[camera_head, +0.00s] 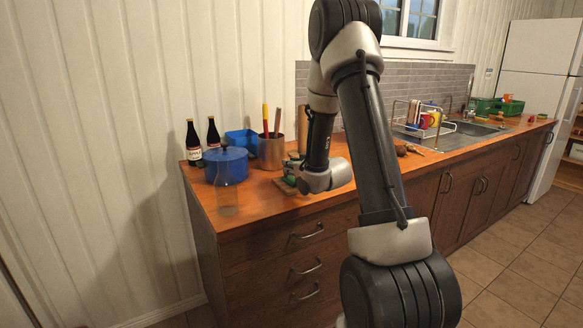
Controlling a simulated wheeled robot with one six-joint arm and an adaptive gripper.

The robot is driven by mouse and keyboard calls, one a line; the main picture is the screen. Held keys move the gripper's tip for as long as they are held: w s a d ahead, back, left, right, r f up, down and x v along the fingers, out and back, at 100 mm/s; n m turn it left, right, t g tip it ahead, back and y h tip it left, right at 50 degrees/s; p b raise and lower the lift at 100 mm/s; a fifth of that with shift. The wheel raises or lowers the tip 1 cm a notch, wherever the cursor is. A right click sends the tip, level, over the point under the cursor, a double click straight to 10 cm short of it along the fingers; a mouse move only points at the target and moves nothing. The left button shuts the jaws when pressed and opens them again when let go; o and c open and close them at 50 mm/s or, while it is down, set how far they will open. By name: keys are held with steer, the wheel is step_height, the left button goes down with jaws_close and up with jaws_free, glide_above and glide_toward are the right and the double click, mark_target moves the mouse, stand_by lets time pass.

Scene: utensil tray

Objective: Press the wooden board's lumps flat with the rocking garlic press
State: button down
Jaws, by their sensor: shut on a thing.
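The wooden board (284,187) lies on the orange-brown countertop, left of my wrist. Only its left part shows, and its lumps are too small or hidden to make out. My gripper (294,172) is low over the board, partly hidden behind my grey wrist. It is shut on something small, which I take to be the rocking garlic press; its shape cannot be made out. Small dark and green parts show around the gripper, and I cannot tell whether the press touches the board.
A blue pot (226,164), a clear bottle (226,195) and two dark bottles (194,142) stand left. A utensil pot (271,152) and blue box (242,138) stand behind. A dish rack (425,122) and sink (480,130) are right.

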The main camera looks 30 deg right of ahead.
steer(key=shift+r, duration=2.15)
steer(key=shift+r, duration=1.05)
